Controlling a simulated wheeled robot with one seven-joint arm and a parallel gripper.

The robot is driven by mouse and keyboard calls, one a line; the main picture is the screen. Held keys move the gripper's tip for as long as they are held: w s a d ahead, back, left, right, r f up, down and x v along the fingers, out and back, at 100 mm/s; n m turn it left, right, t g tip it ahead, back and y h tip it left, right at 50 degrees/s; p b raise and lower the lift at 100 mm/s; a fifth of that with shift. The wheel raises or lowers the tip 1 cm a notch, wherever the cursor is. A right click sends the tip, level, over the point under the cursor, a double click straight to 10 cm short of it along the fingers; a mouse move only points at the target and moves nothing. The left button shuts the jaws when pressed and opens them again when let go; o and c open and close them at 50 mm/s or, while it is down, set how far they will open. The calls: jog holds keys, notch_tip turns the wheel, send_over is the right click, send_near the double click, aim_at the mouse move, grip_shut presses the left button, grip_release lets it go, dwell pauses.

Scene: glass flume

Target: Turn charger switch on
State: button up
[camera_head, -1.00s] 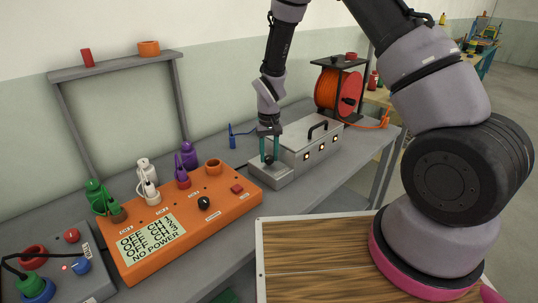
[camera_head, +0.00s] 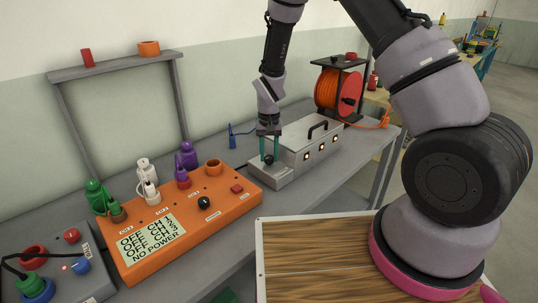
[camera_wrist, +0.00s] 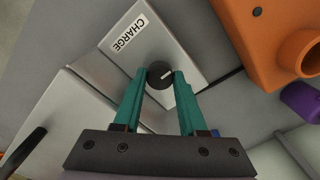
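The charger is a grey metal box (camera_head: 312,150) on the bench with a black handle and lit square windows. A lower block at its left end (camera_head: 262,183) carries a black round knob (camera_head: 269,159). In the wrist view the knob (camera_wrist: 159,75) shows a white mark, beside a "CHARGE" label (camera_wrist: 130,32). My gripper (camera_head: 269,150) points down over this block. In the wrist view its two teal fingertips (camera_wrist: 163,79) stand on either side of the knob, close to it. I cannot tell whether both touch it.
An orange box (camera_head: 180,226) with a display reading "NO POWER" stands left of the charger. A grey box (camera_head: 62,275) with a cable lies further left. An orange cable reel (camera_head: 340,90) stands behind the charger. A wooden-topped surface (camera_head: 315,265) is in front.

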jog(key=o, duration=0.4)
jog(key=shift+r, duration=0.1)
notch_tip(320, 180, up, 11)
jog(key=shift+f, duration=0.15)
dwell(0.4)
notch_tip(320, 180, up, 11)
jog(key=t+y, duration=0.1)
send_over(269, 157)
jog(key=s+d, duration=0.1)
jog(key=d, duration=0.4)
jog(key=s+d+r+m+t+y, duration=0.1)
jog(key=s+d+r, duration=0.15)
jog(key=r, duration=0.25)
jog(key=s+d+r+m+t, duration=0.1)
jog(key=s+d+r, duration=0.1)
jog(key=d+r, duration=0.25)
jog(key=s+d+r+t, duration=0.1)
jog(key=s+d+r, duration=0.1)
jog(key=s, duration=0.3)
jog(key=s+d+r+t, duration=0.1)
jog(key=s+d+r, duration=0.2)
jog(key=s, duration=0.3)
jog(key=s+d+r+m+t, duration=0.1)
jog(key=s+d+r+t, duration=0.1)
jog(key=s+r, duration=0.3)
jog(key=shift+s+d, duration=0.2)
jog(key=shift+d, duration=0.05)
